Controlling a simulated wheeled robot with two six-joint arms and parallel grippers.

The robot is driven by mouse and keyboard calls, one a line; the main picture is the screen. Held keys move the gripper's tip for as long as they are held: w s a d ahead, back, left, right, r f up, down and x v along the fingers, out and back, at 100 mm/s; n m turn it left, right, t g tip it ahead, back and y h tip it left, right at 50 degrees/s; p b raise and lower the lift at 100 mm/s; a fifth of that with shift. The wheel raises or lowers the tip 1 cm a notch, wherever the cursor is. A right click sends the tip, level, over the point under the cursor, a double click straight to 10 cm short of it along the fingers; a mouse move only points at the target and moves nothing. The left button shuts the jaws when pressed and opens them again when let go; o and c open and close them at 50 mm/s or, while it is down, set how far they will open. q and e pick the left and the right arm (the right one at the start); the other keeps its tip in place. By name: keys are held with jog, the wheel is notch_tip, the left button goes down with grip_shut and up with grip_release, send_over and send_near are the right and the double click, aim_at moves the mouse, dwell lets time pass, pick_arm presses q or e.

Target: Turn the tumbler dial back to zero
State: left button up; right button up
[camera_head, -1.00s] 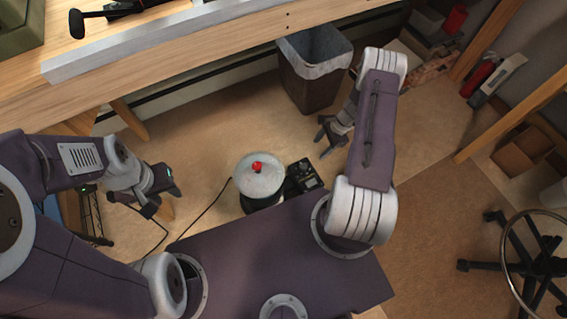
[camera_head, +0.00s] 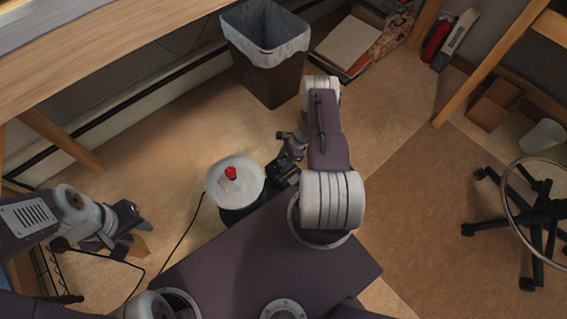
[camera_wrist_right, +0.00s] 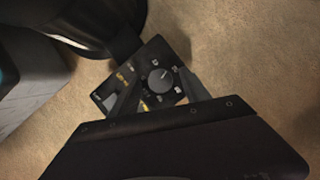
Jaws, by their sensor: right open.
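The tumbler (camera_head: 235,182) is a dark round body with a pale lid and a red knob on top, standing on the floor. Its black control box (camera_wrist_right: 137,73) shows in the right wrist view, with a round grey dial (camera_wrist_right: 160,80) and small pale and yellow marks that I cannot read. My right gripper (camera_wrist_right: 158,94) is open, one finger on each side of the dial's near part; I cannot tell if they touch it. In the head view, my right gripper (camera_head: 270,180) is beside the tumbler and partly hides the box. My left gripper (camera_head: 143,235) is off to the left, away from the tumbler.
A lined waste bin (camera_head: 268,75) stands behind the tumbler. A wooden bench (camera_head: 100,45) runs along the upper left. A wheeled chair base (camera_head: 530,215) is at the right. A cable runs from the tumbler across the floor. Bare floor lies to the right of my right arm.

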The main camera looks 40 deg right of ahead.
grip_shut()
jog(key=shift+f, duration=0.1)
